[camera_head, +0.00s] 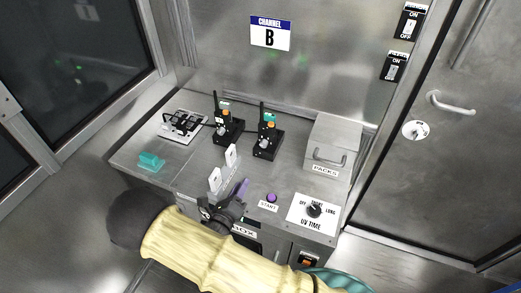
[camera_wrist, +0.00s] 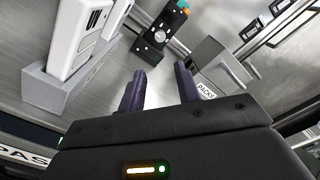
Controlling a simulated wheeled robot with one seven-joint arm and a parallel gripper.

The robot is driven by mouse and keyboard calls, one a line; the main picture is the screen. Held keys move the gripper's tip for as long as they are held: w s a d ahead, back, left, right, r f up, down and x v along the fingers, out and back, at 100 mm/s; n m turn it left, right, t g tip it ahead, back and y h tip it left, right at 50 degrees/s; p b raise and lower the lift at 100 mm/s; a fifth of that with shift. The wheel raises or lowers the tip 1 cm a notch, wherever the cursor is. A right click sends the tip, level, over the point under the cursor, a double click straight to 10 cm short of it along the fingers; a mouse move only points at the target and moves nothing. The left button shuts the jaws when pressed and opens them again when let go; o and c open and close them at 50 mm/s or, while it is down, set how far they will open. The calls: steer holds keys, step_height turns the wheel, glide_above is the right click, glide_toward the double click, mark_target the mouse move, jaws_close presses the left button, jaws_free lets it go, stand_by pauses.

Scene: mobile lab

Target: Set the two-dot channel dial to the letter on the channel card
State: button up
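The channel card (camera_head: 270,33) on the back wall reads "B" under a blue "CHANNEL" band. Two black radio units with antennas and an orange knob stand on the counter, a left radio (camera_head: 228,127) and a right radio (camera_head: 267,141). Their dot marks and dial letters are too small to read. One black radio also shows at the top of the wrist view (camera_wrist: 160,32); I cannot tell which one. My gripper (camera_head: 240,190) is above the counter's front, apart from both radios. Its purple fingers stand apart with nothing between them in the wrist view (camera_wrist: 160,85).
A grey rack (camera_wrist: 52,93) with white handsets stands close left of my gripper. A grey PACKS box (camera_head: 334,145) is at right. A teal block (camera_head: 151,160) lies left.

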mark_target(263, 146)
steer(key=p+x, duration=0.2)
steer(key=x, duration=1.5)
steer(key=shift+w+d+p, duration=0.1)
steer(key=shift+w+p, duration=0.1)
steer(key=shift+p, duration=0.2)
steer(key=c, duration=0.7)
